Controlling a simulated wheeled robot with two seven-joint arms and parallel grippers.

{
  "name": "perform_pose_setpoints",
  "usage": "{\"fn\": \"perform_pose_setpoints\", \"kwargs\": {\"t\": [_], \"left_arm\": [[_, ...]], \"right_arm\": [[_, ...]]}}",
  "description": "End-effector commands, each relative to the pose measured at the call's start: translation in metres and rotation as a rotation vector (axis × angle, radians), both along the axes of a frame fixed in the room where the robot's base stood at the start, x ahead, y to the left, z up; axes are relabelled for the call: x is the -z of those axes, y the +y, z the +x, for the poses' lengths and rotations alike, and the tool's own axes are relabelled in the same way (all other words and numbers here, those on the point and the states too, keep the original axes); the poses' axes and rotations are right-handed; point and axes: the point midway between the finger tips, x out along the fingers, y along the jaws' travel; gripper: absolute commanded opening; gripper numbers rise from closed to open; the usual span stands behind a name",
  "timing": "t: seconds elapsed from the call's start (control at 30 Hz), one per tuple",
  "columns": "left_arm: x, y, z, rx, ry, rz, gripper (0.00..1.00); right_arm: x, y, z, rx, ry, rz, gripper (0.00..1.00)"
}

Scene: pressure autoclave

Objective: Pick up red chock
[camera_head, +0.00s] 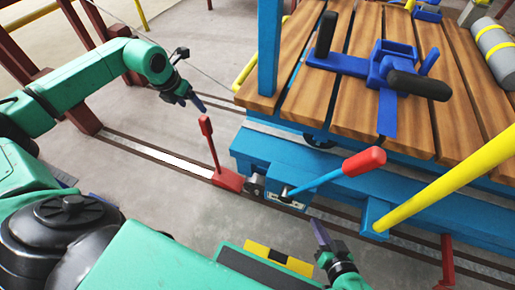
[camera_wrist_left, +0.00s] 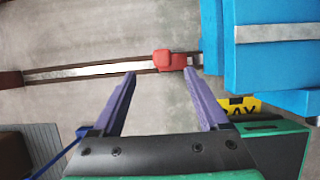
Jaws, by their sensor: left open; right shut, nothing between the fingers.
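The red chock (camera_head: 228,180) sits on the floor rail by the blue cart's wheel, with a thin upright handle (camera_head: 206,126) topped in red. In the left wrist view the chock (camera_wrist_left: 172,61) shows from above, just beyond the fingertips. My left gripper (camera_head: 188,98) is open and empty, above the floor, up and left of the chock's handle in the head view; its two purple fingers (camera_wrist_left: 159,75) stand apart in the wrist view. My right gripper (camera_head: 320,232) is shut and empty, low and right of the chock, near the cart's front.
The blue cart (camera_head: 260,150) with a wooden slatted deck (camera_head: 340,98) stands right of the chock. A red-tipped blue lever (camera_head: 330,178) and a yellow bar (camera_head: 440,186) stick out from it. Dark red posts (camera_head: 72,85) stand at left.

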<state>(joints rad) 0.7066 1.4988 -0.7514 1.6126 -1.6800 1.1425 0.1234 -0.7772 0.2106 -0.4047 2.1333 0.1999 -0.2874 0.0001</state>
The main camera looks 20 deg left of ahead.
Motion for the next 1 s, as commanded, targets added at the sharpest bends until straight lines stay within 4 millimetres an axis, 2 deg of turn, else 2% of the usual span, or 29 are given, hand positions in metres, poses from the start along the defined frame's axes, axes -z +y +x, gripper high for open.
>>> {"fn": "perform_pose_setpoints", "kwargs": {"t": [0.07,0.13,0.4,0.57,0.73,0.83,1.0], "left_arm": [[-0.001,0.0,0.0,0.0,0.001,0.0,0.78],[0.007,-0.001,0.004,0.001,0.0,-0.002,0.78],[0.072,-0.002,0.03,0.0,-0.002,-0.008,0.78],[0.09,-0.001,0.037,-0.001,-0.001,-0.006,0.78],[0.124,-0.005,0.046,0.0,-0.002,-0.006,0.78],[0.133,-0.004,0.052,-0.001,-0.002,-0.006,0.78],[0.132,-0.003,0.053,-0.001,-0.002,-0.005,0.78]], "right_arm": [[-0.003,0.0,0.0,0.0,-0.001,0.002,0.0],[0.001,0.001,0.0,0.004,-0.011,0.01,0.0],[0.029,0.004,-0.001,0.026,-0.054,0.045,0.0],[0.037,0.004,0.0,0.034,-0.066,0.054,0.0],[0.06,0.004,-0.001,0.051,-0.088,0.071,0.0],[0.065,0.004,-0.001,0.058,-0.098,0.078,0.0],[0.063,0.004,-0.001,0.059,-0.1,0.079,0.0]]}}
